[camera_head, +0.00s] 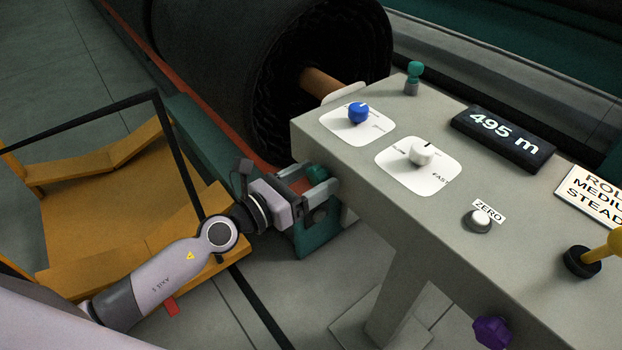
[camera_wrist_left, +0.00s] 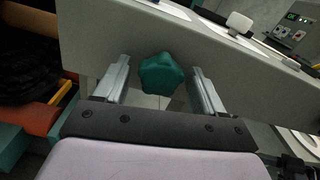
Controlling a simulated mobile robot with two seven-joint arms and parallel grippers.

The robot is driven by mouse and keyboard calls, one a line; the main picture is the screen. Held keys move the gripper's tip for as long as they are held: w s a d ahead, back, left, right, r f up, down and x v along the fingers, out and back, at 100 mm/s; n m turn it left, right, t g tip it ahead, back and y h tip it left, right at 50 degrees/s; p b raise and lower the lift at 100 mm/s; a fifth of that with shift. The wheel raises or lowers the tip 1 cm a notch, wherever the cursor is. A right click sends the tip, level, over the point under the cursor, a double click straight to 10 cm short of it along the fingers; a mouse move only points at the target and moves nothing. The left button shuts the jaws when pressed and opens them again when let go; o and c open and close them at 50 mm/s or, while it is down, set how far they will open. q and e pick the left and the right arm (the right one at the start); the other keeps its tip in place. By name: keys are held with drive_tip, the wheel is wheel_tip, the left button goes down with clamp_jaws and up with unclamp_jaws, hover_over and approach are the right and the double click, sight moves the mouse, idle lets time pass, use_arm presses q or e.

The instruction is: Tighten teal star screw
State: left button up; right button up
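The teal star screw (camera_wrist_left: 161,74) sits on the front face of the grey console (camera_head: 375,195). It is a lobed knob, seen nearly end-on in the left wrist view. It also shows in the head view (camera_head: 317,173), partly hidden by my gripper. My left gripper (camera_wrist_left: 160,82) is open, with one finger on each side of the screw and a visible gap on both sides. In the head view my left gripper (camera_head: 322,186) is at the console's left end. My right gripper is not in view.
The console top carries a blue knob (camera_head: 358,112), a white knob (camera_head: 422,153), a teal post (camera_head: 413,78), a display reading 495 m (camera_head: 503,137), a ZERO button (camera_head: 480,219) and a yellow lever (camera_head: 605,250). A purple star knob (camera_head: 491,332) is on the front face. A black netting roll (camera_head: 230,60) stands behind.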

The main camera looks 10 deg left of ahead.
use_arm(q)
drive_tip(key=shift+v, duration=1.45)
